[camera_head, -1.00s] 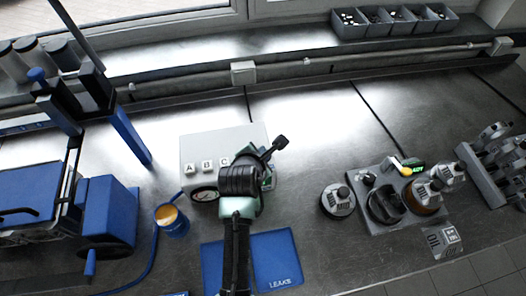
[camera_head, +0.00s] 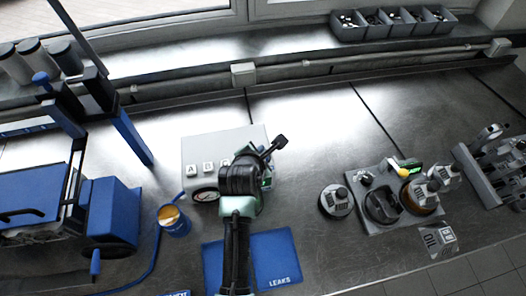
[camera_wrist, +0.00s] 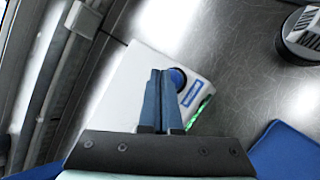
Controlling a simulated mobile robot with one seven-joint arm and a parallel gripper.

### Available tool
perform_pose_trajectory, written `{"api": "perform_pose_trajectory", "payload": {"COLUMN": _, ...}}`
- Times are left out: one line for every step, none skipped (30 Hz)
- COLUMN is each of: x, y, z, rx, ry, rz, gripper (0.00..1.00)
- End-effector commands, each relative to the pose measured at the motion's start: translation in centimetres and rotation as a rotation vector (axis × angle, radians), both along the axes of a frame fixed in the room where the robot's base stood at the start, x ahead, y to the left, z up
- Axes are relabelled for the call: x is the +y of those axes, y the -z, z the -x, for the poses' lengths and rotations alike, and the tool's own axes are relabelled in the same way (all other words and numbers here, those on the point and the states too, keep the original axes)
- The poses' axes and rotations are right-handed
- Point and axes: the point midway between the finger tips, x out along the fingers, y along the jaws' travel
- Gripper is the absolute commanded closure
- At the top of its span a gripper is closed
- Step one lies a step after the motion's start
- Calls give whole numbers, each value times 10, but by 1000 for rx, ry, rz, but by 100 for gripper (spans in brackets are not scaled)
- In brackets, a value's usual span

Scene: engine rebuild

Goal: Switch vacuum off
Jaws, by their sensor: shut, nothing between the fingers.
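The pale vacuum box (camera_head: 215,148) stands on the steel bench, with A, B and C labels and a round gauge (camera_head: 205,195) on its near side. My arm covers its right part in the head view. In the wrist view the box top (camera_wrist: 130,90) shows a round blue knob (camera_wrist: 178,77), a blue label (camera_wrist: 192,93) and a green lit strip (camera_wrist: 203,108). My gripper (camera_wrist: 160,72) is shut and empty. Its fingertips are over the box, right beside the blue knob and partly covering it; I cannot tell whether they touch.
A blue mat (camera_head: 278,258) marked LEAKS lies in front of the box. A blue cup (camera_head: 173,222) and a blue machine (camera_head: 110,215) are to the left. An oil station (camera_head: 385,205) with canisters stands to the right. Bench behind the box is clear.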

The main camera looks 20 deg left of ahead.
Motion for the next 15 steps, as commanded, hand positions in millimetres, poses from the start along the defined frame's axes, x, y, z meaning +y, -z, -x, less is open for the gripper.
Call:
{"api": "perform_pose_trajectory", "payload": {"x": 0, "y": -9, "z": 0, "rx": -1, "ry": 1, "rz": 0, "gripper": 100}}
{"api": "perform_pose_trajectory", "payload": {"x": 0, "y": -13, "z": 0, "rx": -1, "ry": 1, "rz": 0, "gripper": 100}}
{"api": "perform_pose_trajectory", "payload": {"x": 0, "y": -17, "z": 0, "rx": -1, "ry": 1, "rz": 0, "gripper": 100}}
{"api": "perform_pose_trajectory", "payload": {"x": 0, "y": -20, "z": 0, "rx": -1, "ry": 1, "rz": 0, "gripper": 100}}
{"api": "perform_pose_trajectory", "payload": {"x": -1, "y": -23, "z": 0, "rx": -1, "ry": 1, "rz": 0, "gripper": 100}}
{"api": "perform_pose_trajectory", "payload": {"x": -1, "y": -27, "z": 0, "rx": -1, "ry": 1, "rz": 0, "gripper": 100}}
{"api": "perform_pose_trajectory", "payload": {"x": -1, "y": -30, "z": 0, "rx": -1, "ry": 1, "rz": 0, "gripper": 100}}
{"api": "perform_pose_trajectory", "payload": {"x": -1, "y": -32, "z": 0, "rx": -1, "ry": 1, "rz": 0, "gripper": 100}}
{"api": "perform_pose_trajectory", "payload": {"x": 0, "y": -36, "z": 0, "rx": -1, "ry": 1, "rz": 0, "gripper": 100}}
{"api": "perform_pose_trajectory", "payload": {"x": 0, "y": -39, "z": 0, "rx": -1, "ry": 1, "rz": 0, "gripper": 100}}
{"api": "perform_pose_trajectory", "payload": {"x": 0, "y": -42, "z": 0, "rx": -1, "ry": 1, "rz": 0, "gripper": 100}}
{"api": "perform_pose_trajectory", "payload": {"x": 0, "y": -46, "z": 0, "rx": -1, "ry": 0, "rz": 0, "gripper": 100}}
{"api": "perform_pose_trajectory", "payload": {"x": 0, "y": -48, "z": 0, "rx": -1, "ry": 0, "rz": 0, "gripper": 100}}
{"api": "perform_pose_trajectory", "payload": {"x": 0, "y": -51, "z": 0, "rx": -1, "ry": 0, "rz": 0, "gripper": 100}}
{"api": "perform_pose_trajectory", "payload": {"x": 0, "y": -54, "z": 0, "rx": -1, "ry": 0, "rz": 0, "gripper": 100}}
